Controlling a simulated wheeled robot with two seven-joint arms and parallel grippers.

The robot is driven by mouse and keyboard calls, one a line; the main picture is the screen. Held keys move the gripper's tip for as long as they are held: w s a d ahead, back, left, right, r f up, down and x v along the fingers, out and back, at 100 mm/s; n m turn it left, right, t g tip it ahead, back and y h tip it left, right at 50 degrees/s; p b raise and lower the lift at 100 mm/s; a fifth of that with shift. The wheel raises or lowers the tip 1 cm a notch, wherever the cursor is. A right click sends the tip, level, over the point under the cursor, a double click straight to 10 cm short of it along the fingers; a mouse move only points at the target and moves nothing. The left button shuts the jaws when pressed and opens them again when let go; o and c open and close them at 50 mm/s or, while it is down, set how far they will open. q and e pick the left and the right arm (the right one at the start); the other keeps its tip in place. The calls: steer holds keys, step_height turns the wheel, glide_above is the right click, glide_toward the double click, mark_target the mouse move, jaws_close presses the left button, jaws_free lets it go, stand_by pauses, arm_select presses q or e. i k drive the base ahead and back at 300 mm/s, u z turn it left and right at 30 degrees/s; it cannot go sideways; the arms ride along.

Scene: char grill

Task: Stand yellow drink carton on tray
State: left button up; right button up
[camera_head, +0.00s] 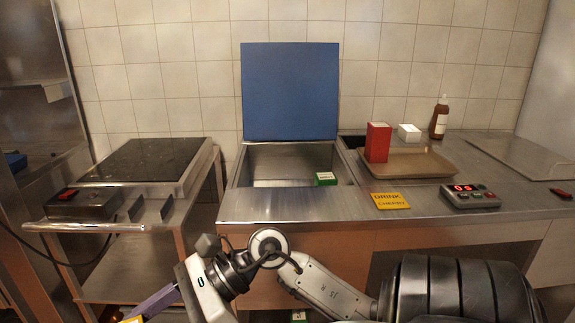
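The brown tray (425,163) sits on the counter right of the open well. A red carton (377,143) stands on its left part. No upright yellow carton shows on it. A flat yellow piece (390,201) with dark lettering that starts with "DRINK" lies on the counter in front of the tray. My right arm comes in from the lower right and bends down to the left. Its gripper (155,302) shows as a purple part at the bottom edge. A sliver of yellow (132,319) shows at its tip, mostly cut off; I cannot tell what it is. My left gripper is out of view.
A steel well (262,182) with a raised blue lid (290,92) holds a green carton (325,178). A white box (409,132) and brown bottle (439,118) stand behind the tray. A digital timer (470,196) is at front right. A grill (150,160) stands left.

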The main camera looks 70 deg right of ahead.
mark_target(422, 159)
steer(key=u, duration=0.85)
steer(key=k, duration=2.1)
steer(key=z, duration=1.15)
